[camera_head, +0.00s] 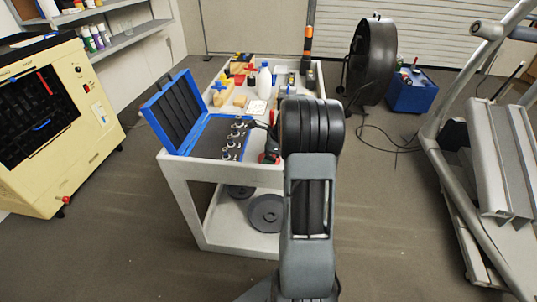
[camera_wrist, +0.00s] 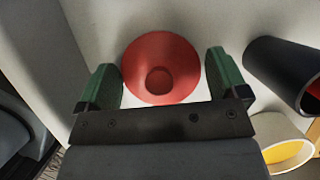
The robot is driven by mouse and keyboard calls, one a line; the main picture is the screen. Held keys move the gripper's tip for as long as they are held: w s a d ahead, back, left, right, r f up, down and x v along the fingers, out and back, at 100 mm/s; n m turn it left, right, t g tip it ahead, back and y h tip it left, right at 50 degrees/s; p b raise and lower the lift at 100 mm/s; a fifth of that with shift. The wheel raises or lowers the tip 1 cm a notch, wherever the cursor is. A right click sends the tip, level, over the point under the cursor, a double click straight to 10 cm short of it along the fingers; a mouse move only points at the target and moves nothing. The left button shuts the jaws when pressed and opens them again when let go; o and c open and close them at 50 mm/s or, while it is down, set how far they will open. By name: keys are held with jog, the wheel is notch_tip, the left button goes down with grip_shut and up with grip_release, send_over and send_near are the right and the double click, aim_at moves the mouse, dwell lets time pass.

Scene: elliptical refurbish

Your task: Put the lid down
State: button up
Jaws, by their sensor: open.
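The blue case stands open on the near left of the white cart. Its lid (camera_head: 173,108) is raised, leaning back to the left, with a dark ribbed inside. The base (camera_head: 222,142) holds several silver sockets. My gripper (camera_wrist: 160,72) is open, with green fingers spread either side of a round red object (camera_wrist: 138,62). I cannot tell whether they touch it. In the head view my arm hides most of the gripper, to the right of the case. The case does not show in the wrist view.
The white cart (camera_head: 225,225) carries several tools and bottles behind the case. A dark cylinder (camera_wrist: 272,68) and a white cup with yellow inside (camera_wrist: 275,130) are right of the gripper. A cream machine (camera_head: 85,130) stands left, exercise equipment (camera_head: 490,150) right.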

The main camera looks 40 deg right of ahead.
jog(key=p+v, duration=0.2)
jog(key=v, duration=0.9)
jog(key=s+a+r+n+g+h, duration=0.1)
jog(key=s+a+r+n, duration=0.1)
jog(key=a+n, duration=0.5)
jog(key=s+a+r+n+h, duration=0.1)
jog(key=s+a+n, duration=0.2)
jog(key=a+n, duration=0.5)
jog(key=s+a+f+n+h, duration=0.1)
jog(key=s+a+f+n, duration=0.2)
jog(key=s+a+n, duration=0.6)
jog(key=a+n, duration=0.2)
jog(key=shift+s+a+n+t, duration=0.2)
jog(key=shift+s+n+t, duration=0.15)
jog(key=shift+n+t, duration=0.05)
jog(key=shift+r, duration=0.1)
notch_tip(320, 180, up, 11)
jog(key=p, duration=0.9)
jog(key=shift+s+t, duration=0.15)
jog(key=shift+t, duration=0.15)
